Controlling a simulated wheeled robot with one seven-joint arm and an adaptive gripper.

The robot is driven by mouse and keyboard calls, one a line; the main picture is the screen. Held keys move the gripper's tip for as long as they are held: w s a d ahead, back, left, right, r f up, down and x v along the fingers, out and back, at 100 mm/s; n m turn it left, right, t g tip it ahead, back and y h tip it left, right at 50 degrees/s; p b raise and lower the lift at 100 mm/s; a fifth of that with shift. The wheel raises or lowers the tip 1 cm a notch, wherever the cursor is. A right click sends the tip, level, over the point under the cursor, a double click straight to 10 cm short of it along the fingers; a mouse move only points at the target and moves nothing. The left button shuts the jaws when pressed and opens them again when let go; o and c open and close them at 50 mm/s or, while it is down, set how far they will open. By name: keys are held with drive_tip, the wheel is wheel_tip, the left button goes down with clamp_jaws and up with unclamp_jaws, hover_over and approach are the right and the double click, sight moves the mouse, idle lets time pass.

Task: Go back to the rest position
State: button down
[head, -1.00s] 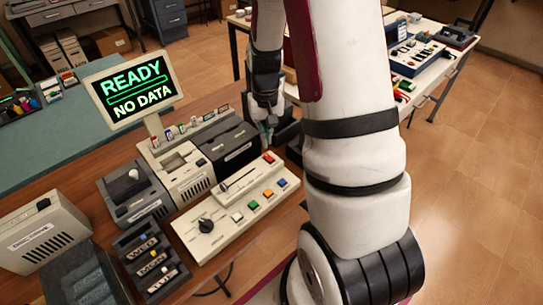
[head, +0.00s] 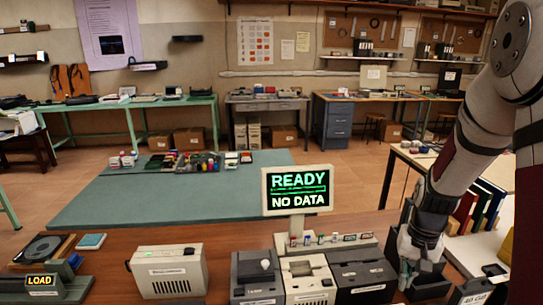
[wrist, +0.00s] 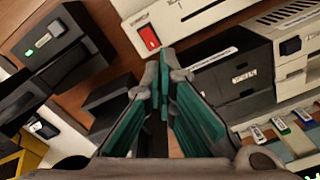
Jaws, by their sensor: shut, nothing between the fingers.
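My gripper (head: 413,268) hangs at the right of the head view, fingers down, close beside the dark unit at the right end of the desk console. In the wrist view my gripper (wrist: 163,75) shows its teal-padded fingers with their tips together and nothing between them. Behind the tips lie a dark boxy unit (wrist: 228,76) and a panel with a red switch (wrist: 148,38). My arm comes down from the upper right of the head view.
A sign (head: 297,190) reading READY, NO DATA stands behind the console (head: 308,280). A beige box (head: 168,272) stands to its left. A green-topped table (head: 100,205) lies behind. Books (head: 480,205) stand on the white table at right.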

drive_tip(key=s+a+r+n+t, duration=0.15)
drive_tip(key=a+r, duration=0.35)
drive_tip(key=r, duration=0.5)
drive_tip(key=s+a+r+n+t, duration=0.3)
drive_tip(key=s+a+r, duration=0.8)
drive_tip(key=s, duration=0.5)
wheel_tip(320, 180, up, 2)
drive_tip(key=shift+a+r+n, duration=0.2)
drive_tip(key=shift+a+n, duration=0.15)
drive_tip(key=shift+n, duration=0.1)
drive_tip(key=shift+t, duration=0.25)
drive_tip(key=w+d+g+p, duration=0.1)
drive_tip(key=w+d+g, duration=0.15)
drive_tip(key=w, duration=0.35)
drive_tip(key=w+d+f+g+p, duration=0.1)
drive_tip(key=w+d+f, duration=0.4)
drive_tip(key=d+f, duration=0.2)
drive_tip(key=w+d+f+g+p, duration=0.2)
drive_tip(key=w+d+f, duration=0.3)
drive_tip(key=d+f, duration=0.3)
wheel_tip(320, 180, down, 3)
drive_tip(key=shift+f, duration=0.1)
